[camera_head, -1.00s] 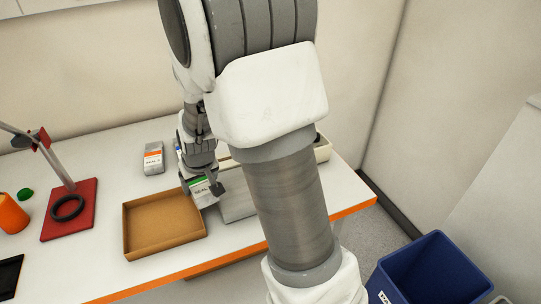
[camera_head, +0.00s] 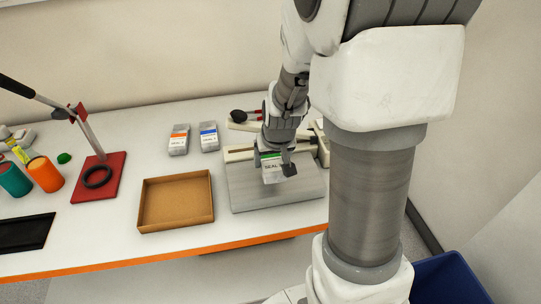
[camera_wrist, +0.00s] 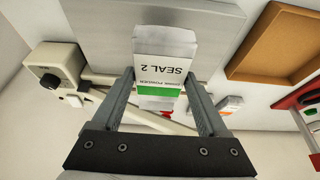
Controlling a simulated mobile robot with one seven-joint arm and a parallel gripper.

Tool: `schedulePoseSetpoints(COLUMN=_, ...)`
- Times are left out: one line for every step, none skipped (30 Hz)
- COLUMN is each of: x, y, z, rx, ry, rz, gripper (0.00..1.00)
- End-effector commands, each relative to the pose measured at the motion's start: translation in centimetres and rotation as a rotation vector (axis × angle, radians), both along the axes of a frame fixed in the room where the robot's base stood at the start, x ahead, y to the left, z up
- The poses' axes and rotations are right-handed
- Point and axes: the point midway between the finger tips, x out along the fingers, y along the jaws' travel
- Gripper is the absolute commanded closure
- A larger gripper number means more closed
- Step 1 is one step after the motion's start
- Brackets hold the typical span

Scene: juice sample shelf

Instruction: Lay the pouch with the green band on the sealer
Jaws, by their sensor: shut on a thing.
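The pouch with the green band (camera_head: 272,172) is white and silver, marked SEAL 2 in the wrist view (camera_wrist: 163,68). My gripper (camera_head: 274,166) is shut on it, with a finger at each side of the pouch in the wrist view (camera_wrist: 158,78). The sealer has a grey plate (camera_head: 245,198), a cream bar (camera_head: 238,154) and a cream box with a dark knob (camera_wrist: 52,70). The pouch is over the plate, near the bar. I cannot tell whether it touches the plate. My gripper hides part of the bar.
An orange-banded pouch (camera_head: 179,140) and a blue-banded pouch (camera_head: 209,137) lie behind the sealer, to the left. A brown tray (camera_head: 177,224) is left of the plate. A red stand base (camera_head: 112,183) and an orange cup (camera_head: 45,174) are farther left.

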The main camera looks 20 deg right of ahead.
Motion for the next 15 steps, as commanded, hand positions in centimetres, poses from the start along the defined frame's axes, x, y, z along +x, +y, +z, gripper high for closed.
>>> schedulePoseSetpoints(x=0.1, y=0.0, z=-0.7, rx=0.0, ry=0.0, rz=0.001, gripper=0.84)
schedulePoseSetpoints(x=0.1, y=0.0, z=-1.0, rx=0.0, ry=0.0, rz=0.001, gripper=0.84)
schedulePoseSetpoints(x=0.1, y=0.0, z=-1.3, rx=0.0, ry=0.0, rz=0.001, gripper=0.84)
schedulePoseSetpoints(x=0.2, y=0.0, z=-1.6, rx=0.0, ry=0.0, rz=0.001, gripper=0.84)
schedulePoseSetpoints(x=0.2, y=0.0, z=-1.8, rx=0.0, ry=0.0, rz=0.001, gripper=0.84)
schedulePoseSetpoints(x=0.2, y=0.0, z=-2.1, rx=-0.001, ry=0.0, rz=0.002, gripper=0.84)
schedulePoseSetpoints(x=0.3, y=0.0, z=-2.4, rx=-0.001, ry=0.0, rz=0.002, gripper=0.84)
schedulePoseSetpoints(x=0.3, y=0.0, z=-2.6, rx=-0.001, ry=0.0, rz=0.002, gripper=0.84)
schedulePoseSetpoints(x=0.3, y=0.0, z=-2.9, rx=-0.001, ry=-0.001, rz=0.001, gripper=0.84)
schedulePoseSetpoints(x=0.4, y=0.0, z=-3.2, rx=-0.001, ry=-0.001, rz=0.001, gripper=0.84)
schedulePoseSetpoints(x=0.4, y=0.0, z=-3.4, rx=-0.001, ry=-0.001, rz=0.001, gripper=0.84)
schedulePoseSetpoints(x=0.4, y=0.0, z=-3.7, rx=0.0, ry=-0.001, rz=0.001, gripper=0.84)
schedulePoseSetpoints(x=0.5, y=0.0, z=-3.9, rx=0.0, ry=-0.001, rz=0.001, gripper=0.84)
schedulePoseSetpoints(x=0.5, y=0.0, z=-4.2, rx=0.0, ry=-0.001, rz=0.001, gripper=0.84)
schedulePoseSetpoints(x=0.5, y=0.0, z=-4.5, rx=0.0, ry=-0.001, rz=0.001, gripper=0.84)
